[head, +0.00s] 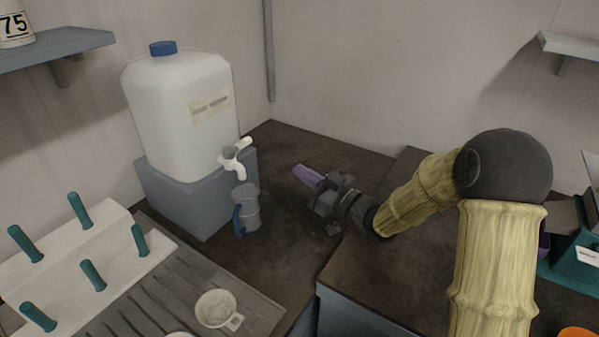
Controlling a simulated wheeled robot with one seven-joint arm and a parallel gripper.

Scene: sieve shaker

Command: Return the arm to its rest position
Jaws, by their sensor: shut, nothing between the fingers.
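My arm reaches in from the lower right, bends at a dark round joint, and stretches left over the dark counter (284,150). My gripper (305,176), with purple fingers and a dark grey body, is at its left end. The fingers are shut with nothing held. They point left toward the white jug's tap (236,155) and are apart from it. A grey cup with a blue handle (247,213) stands below the tap, left of and nearer than my gripper.
A white jug with a blue cap (180,115) stands on a grey block (185,205). A white peg rack (80,275) and a grooved drainboard (180,300) holding a white cup (216,308) are at lower left. A teal device (575,260) is at right. Shelves hang at both upper corners.

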